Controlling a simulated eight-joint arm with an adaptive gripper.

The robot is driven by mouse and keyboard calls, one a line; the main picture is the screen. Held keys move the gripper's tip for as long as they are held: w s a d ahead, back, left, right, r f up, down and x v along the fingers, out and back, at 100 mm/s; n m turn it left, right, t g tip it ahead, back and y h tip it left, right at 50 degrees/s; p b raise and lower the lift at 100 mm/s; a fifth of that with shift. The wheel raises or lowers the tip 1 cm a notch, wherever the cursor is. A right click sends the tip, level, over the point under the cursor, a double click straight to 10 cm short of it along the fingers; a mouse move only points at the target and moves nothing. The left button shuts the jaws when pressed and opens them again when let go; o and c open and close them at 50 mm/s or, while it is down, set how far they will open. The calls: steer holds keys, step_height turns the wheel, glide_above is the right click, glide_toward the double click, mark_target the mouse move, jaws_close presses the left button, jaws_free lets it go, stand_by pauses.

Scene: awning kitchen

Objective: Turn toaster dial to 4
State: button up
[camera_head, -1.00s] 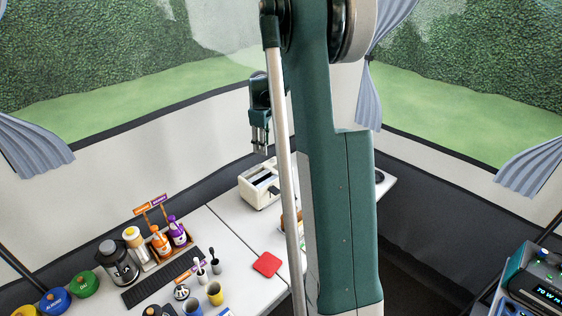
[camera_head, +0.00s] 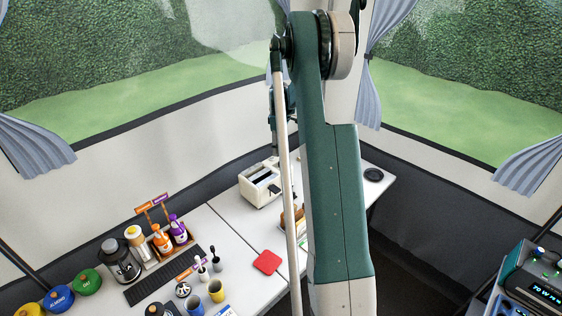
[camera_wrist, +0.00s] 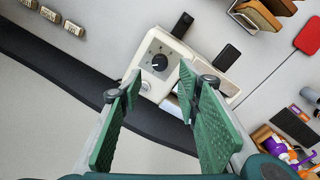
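The toaster (camera_head: 259,186) is a cream box on the white table, partly hidden behind my arm in the head view. In the wrist view the toaster (camera_wrist: 172,62) shows a black round dial (camera_wrist: 159,62) on its panel, with small marks around it that are too small to read. A light round button sits just below the dial. My gripper (camera_wrist: 157,85) has two green pads spread wide apart, with nothing between them. The toaster is beyond the fingertips, the dial lying between them in the picture. In the head view my gripper is mostly hidden behind my arm.
A red square (camera_head: 267,262) lies on the table in front of the toaster. Brown bread slices (camera_wrist: 262,14) stand in a rack nearby. Bottles in a wooden box (camera_wrist: 268,137) and a black mat (camera_wrist: 294,127) are farther off. A black disc (camera_head: 373,175) lies at the table's right end.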

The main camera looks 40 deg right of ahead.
mark_target(281, 162)
steer(key=shift+w+d+f, duration=0.1)
steer(key=shift+f, duration=1.85)
steer(key=shift+d+f, duration=0.1)
steer(key=shift+f, duration=1.85)
steer(key=shift+c, duration=0.6)
steer(key=c, duration=0.8)
